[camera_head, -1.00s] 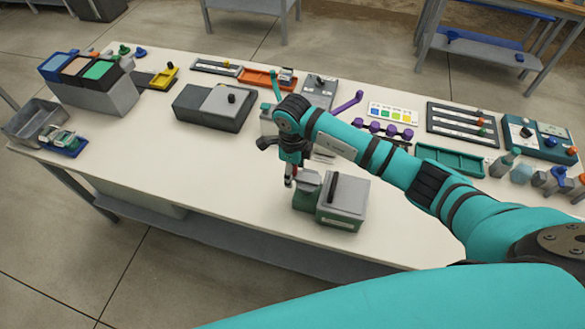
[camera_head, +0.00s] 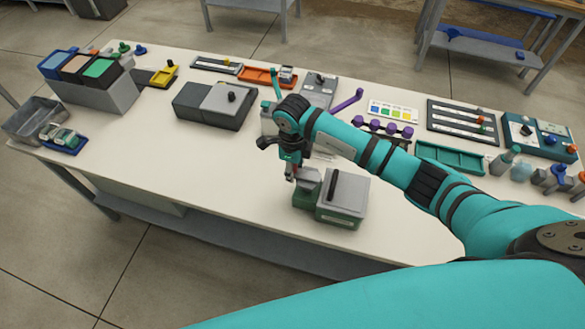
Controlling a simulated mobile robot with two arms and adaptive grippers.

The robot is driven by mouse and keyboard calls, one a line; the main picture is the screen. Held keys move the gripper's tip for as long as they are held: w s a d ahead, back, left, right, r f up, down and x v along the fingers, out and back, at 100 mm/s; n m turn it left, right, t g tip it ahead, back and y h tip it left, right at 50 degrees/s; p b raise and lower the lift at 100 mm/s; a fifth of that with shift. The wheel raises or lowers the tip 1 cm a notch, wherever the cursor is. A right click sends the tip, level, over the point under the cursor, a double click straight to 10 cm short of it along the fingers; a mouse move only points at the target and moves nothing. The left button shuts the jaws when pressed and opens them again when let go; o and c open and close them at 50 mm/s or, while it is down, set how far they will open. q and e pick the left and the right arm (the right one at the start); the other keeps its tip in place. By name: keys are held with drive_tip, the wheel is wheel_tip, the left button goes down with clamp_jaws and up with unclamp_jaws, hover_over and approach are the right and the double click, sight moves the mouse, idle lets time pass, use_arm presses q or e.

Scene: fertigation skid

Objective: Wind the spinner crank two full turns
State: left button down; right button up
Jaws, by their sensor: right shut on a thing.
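The spinner unit (camera_head: 346,198) is a grey-topped box on a green base near the front edge of the table, with a dark upright bar on its top. A smaller grey and green block (camera_head: 304,194) adjoins its left side. My right gripper (camera_head: 290,174) points down at the left of this block, its fingers shut on the spinner crank's handle. The fingers and wrist hide most of the crank, so its angle cannot be made out. My left gripper is not in view.
A dark box with a grey lid (camera_head: 225,100) stands behind and left. A purple lever (camera_head: 346,102), a row of purple knobs (camera_head: 384,129) and a green tray (camera_head: 450,158) lie behind my right arm.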

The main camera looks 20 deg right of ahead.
drive_tip(key=shift+w+d+b, duration=0.45)
drive_tip(key=shift+d+b, duration=0.05)
drive_tip(key=shift+o, duration=1)
drive_tip(key=shift+w+d, duration=0.35)
drive_tip(key=shift+w, duration=0.1)
